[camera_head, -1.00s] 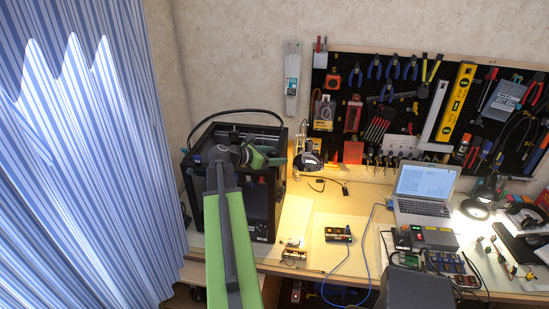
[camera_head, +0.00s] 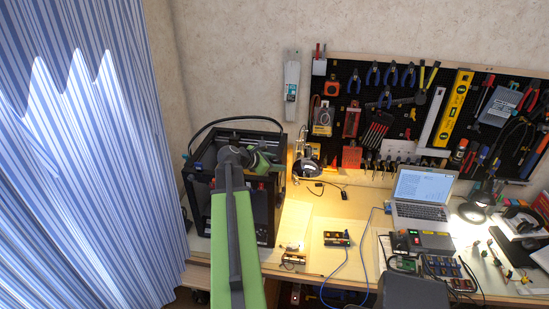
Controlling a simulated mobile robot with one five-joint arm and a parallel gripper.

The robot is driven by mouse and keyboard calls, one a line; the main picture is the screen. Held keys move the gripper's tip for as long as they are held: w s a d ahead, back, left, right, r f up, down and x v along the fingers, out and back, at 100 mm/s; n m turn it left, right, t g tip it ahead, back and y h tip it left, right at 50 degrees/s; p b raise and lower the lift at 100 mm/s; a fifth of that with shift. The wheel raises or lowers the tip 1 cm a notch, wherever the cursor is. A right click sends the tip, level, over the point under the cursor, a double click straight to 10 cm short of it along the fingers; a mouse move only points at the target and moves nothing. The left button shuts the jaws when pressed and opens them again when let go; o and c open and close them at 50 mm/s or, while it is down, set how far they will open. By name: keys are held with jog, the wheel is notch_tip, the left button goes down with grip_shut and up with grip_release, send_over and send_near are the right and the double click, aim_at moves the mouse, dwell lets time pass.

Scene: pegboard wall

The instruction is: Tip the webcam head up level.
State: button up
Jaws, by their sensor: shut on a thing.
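My gripper (camera_head: 265,161) is at the end of my green and grey arm, over the front right of the black 3D printer (camera_head: 216,140). It is small and partly hidden by my own wrist. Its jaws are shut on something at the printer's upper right. The webcam head is not clearly visible; my gripper and wrist cover that spot, so its tilt cannot be told.
A dark rounded object (camera_head: 306,166) stands just right of the printer by the wall. A laptop (camera_head: 421,190) and small electronics lie farther right on the bench. A tool-filled pegboard (camera_head: 338,112) hangs behind. A striped curtain (camera_head: 80,160) is at left.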

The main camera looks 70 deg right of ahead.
jog(key=o, duration=1.4)
jog(key=shift+c, duration=0.2)
jog(key=p+v, duration=0.9)
jog(key=v, duration=0.8)
jog(key=shift+a, duration=0.25)
